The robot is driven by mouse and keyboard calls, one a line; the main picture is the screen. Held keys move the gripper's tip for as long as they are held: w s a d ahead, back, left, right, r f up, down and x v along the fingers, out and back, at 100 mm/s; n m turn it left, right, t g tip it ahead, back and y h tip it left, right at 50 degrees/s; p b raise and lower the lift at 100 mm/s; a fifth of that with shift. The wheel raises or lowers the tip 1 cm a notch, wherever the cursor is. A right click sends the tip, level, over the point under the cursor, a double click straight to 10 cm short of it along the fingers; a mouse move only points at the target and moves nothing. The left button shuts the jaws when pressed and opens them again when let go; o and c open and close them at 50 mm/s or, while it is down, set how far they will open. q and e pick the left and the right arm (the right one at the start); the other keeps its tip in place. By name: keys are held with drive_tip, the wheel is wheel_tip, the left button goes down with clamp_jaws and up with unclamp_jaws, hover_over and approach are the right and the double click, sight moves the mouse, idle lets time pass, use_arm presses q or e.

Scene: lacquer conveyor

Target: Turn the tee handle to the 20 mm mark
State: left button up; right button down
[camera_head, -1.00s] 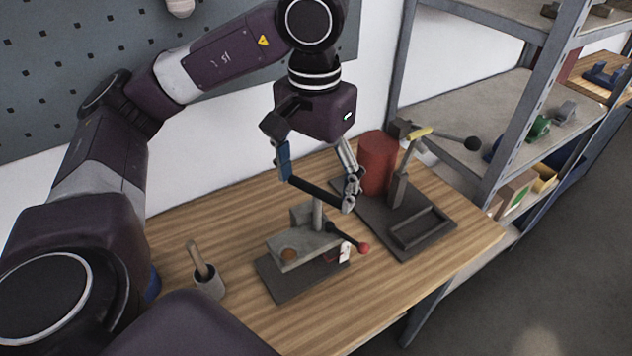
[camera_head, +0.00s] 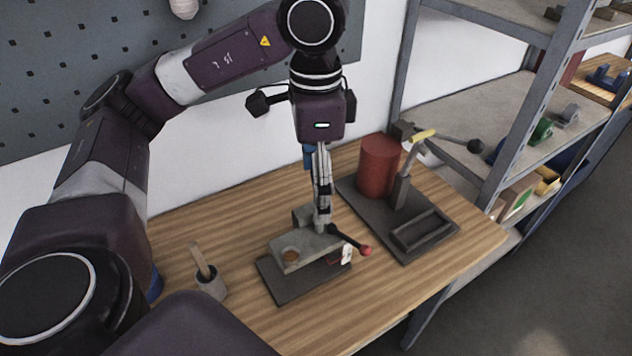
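The 20 mm mark cannot be made out. My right gripper is out of view.
Right of the fixture, a dark plate (camera_head: 375,216) carries a red cylinder (camera_head: 378,166), a yellow-topped lever press and a rectangular frame (camera_head: 425,230). A grey cup (camera_head: 211,287) with a wooden-handled tool stands left. A metal shelf (camera_head: 480,110) is at right. The bench front (camera_head: 370,315) is clear.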

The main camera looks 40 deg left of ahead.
use_arm(q)
drive_tip(key=shift+m, duration=0.4)
drive_tip(key=o, duration=1.2)
drive_tip(key=shift+c, duration=0.2)
wheel_tip(320, 180, up, 12)
idle(0.5)
